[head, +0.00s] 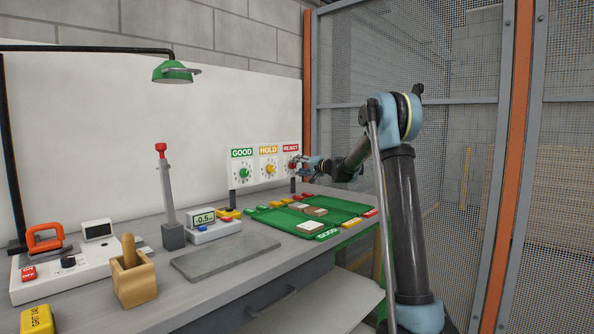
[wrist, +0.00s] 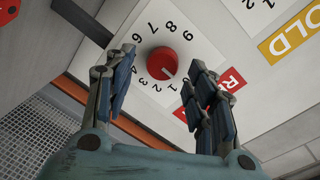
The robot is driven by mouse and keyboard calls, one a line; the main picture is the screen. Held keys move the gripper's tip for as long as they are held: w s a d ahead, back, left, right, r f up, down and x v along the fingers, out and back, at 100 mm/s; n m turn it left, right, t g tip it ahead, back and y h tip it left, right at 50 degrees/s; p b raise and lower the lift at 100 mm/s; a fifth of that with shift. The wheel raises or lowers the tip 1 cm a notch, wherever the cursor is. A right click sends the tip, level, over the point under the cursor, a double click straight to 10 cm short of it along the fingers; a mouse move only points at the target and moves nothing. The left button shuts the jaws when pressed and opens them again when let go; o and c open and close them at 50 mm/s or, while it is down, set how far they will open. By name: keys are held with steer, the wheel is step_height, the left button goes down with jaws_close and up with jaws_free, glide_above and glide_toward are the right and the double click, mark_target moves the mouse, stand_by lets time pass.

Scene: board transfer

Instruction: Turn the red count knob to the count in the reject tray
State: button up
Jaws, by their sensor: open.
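The red count knob (wrist: 165,60) sits on a white dial plate with black digits around it, in the wrist view. My gripper (head: 301,163) is open. In the wrist view its two fingers stand on either side of the knob, apart from it in the picture; I cannot tell the depth. In the head view it is at the REJECT dial plate (head: 291,151) and partly hides it. The green tray area (head: 345,208) has a red-labelled lane at its far right. I see no board clearly in that lane.
The HOLD dial (head: 268,165) and GOOD dial (head: 243,168) stand to the left. Several boards, one brown (head: 315,211), lie on the green trays. A lever (head: 165,190), a scale (head: 214,228) and a grey plate (head: 225,257) are on the bench.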

steer(key=f+v, duration=0.1)
steer(key=v, duration=0.9)
steer(key=shift+d+r, duration=0.15)
steer(key=shift+r, duration=0.25)
steer(key=shift+s, duration=0.1)
